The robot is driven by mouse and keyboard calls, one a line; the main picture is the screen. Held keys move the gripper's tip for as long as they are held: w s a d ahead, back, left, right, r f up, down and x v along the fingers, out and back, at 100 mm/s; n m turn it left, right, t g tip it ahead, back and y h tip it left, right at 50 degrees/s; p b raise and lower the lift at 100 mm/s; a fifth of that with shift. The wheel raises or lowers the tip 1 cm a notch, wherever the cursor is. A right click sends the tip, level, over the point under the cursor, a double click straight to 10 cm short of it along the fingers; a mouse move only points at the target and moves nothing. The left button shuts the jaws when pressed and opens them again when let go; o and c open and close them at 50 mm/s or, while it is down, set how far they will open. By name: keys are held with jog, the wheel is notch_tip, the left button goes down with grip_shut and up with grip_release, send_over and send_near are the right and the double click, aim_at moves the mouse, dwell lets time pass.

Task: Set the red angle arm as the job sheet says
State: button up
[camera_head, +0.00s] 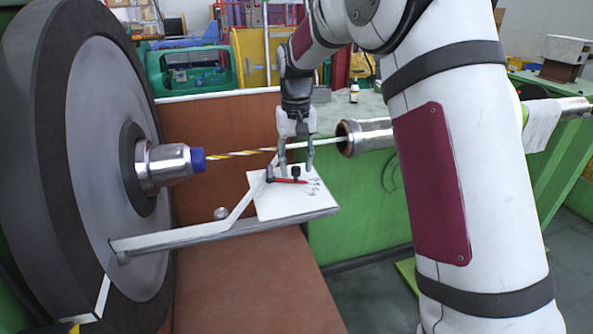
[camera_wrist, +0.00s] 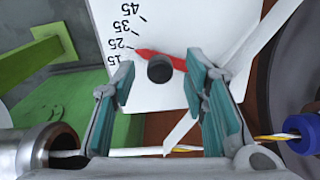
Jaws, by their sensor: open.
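The red angle arm (camera_head: 290,181) lies on a white scale plate (camera_head: 290,208). In the wrist view the red arm (camera_wrist: 150,54) has its pointed end near the 25 mark. The plate (camera_wrist: 195,25) there shows the figures 15, 25, 35 and 45. A black round knob (camera_wrist: 160,70) stands at the red arm. My gripper (camera_head: 296,173) points down over the plate with its fingers apart. In the wrist view my gripper (camera_wrist: 160,80) has one finger on each side of the knob, with gaps visible. I see no job sheet I can read.
A large grey disc (camera_head: 85,150) with a blue-tipped hub (camera_head: 197,160) stands left. A yellow-striped strand (camera_head: 240,153) runs behind my gripper to a metal tube (camera_head: 365,137). A grey bar (camera_head: 215,233) borders the plate. A small bottle (camera_head: 354,92) stands behind.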

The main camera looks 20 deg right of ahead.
aim_at(293, 188)
jog(key=shift+f, duration=1.4)
grip_shut()
jog(key=s+m, duration=0.1)
jog(key=m, duration=0.1)
jog(key=s+a+m+p, duration=0.1)
jog(key=m, duration=0.1)
jog(key=shift+a, duration=0.2)
grip_release()
